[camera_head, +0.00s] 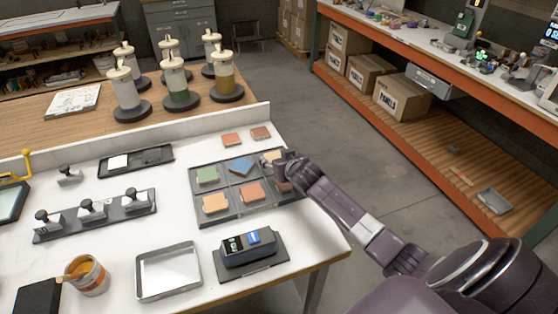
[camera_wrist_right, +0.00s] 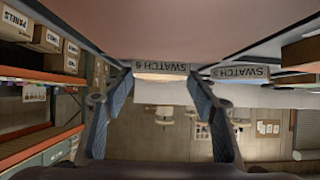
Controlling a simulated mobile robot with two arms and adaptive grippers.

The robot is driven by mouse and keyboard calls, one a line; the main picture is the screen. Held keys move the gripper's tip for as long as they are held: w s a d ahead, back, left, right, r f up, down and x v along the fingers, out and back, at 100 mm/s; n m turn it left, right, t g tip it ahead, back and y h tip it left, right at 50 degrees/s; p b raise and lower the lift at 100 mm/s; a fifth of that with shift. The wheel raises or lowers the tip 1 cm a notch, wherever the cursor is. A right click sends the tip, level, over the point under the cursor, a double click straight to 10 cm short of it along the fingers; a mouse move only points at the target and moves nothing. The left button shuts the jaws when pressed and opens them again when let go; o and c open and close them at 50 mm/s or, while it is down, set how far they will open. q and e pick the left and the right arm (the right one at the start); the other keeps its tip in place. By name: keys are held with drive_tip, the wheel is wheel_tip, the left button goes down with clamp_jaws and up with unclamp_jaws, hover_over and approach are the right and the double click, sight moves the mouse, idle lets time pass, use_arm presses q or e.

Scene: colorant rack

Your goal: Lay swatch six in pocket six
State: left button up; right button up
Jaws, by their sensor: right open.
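The dark swatch tray (camera_head: 236,214) lies on the white bench with coloured swatches in its pockets. They include a green swatch (camera_head: 207,175), a blue swatch (camera_head: 241,167) lying turned, an orange swatch (camera_head: 215,203) and a red swatch (camera_head: 251,192). A tan swatch (camera_head: 269,156) and a brown swatch (camera_head: 283,186) at the right are partly hidden by my right gripper (camera_head: 284,160). My left gripper is not in view.
Two loose swatches (camera_head: 232,140) lie behind the tray. A scanner-like device (camera_head: 249,248), a metal tray (camera_head: 168,271), a paint can (camera_head: 87,275) and a stamp rack (camera_head: 95,217) stand in front and left. Pump bottles (camera_head: 178,82) stand behind.

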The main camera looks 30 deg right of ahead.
drive_tip(key=b+v, duration=0.1)
drive_tip(key=v, duration=1.1)
drive_tip(key=shift+d, duration=0.1)
idle(0.4)
